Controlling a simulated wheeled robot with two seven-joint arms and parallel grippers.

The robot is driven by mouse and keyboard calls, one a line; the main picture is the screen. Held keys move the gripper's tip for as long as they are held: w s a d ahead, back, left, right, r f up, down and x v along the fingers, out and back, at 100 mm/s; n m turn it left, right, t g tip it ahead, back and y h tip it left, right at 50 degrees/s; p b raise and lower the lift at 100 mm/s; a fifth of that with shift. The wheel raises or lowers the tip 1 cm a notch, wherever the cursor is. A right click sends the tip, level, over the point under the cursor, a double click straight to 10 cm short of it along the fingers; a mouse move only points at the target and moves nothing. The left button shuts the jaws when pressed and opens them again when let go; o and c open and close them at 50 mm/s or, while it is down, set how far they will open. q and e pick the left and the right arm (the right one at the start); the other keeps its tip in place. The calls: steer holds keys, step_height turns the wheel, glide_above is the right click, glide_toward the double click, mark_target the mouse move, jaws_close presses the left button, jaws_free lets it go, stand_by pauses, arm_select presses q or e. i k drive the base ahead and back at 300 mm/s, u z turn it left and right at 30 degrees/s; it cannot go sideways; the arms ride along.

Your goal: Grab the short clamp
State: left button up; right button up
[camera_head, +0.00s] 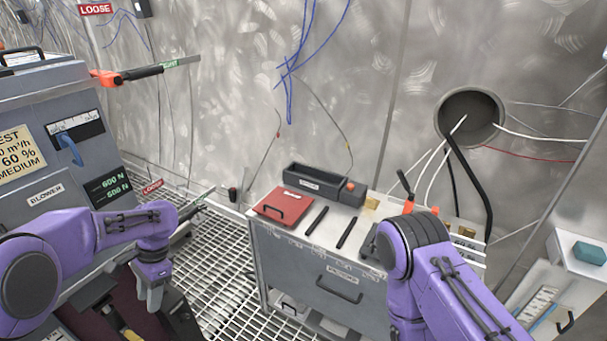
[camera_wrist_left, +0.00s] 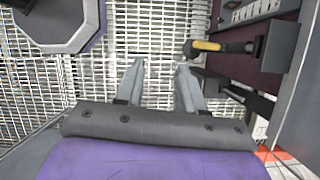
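An orange-and-black clamp-like tool (camera_head: 407,196) stands at the back right of the grey cabinet top, partly hidden by my right arm. Another orange-ended tool with a long dark bar (camera_head: 140,73) is at the upper left, by a green label. I cannot tell for sure which is the short clamp. My left gripper (camera_head: 153,298) hangs low at the left, pointing down over the floor grating, far from both tools. In the left wrist view its two grey fingers (camera_wrist_left: 158,80) are apart with only grating between them. My right gripper does not show behind my purple right arm.
The grey cabinet (camera_head: 290,262) bears a red folder-like item (camera_head: 283,205), a dark tray (camera_head: 323,184) and two black bars. A blower unit (camera_head: 60,135) stands at the left. A yellow-and-black tool (camera_wrist_left: 207,46) lies right of the left fingers. The grating (camera_head: 215,255) between is open.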

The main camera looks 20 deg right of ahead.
mark_target(408, 206)
steer(key=i, duration=1.4)
steer(key=z, duration=2.7)
steer(key=i, duration=0.5)
steer(key=z, duration=0.05)
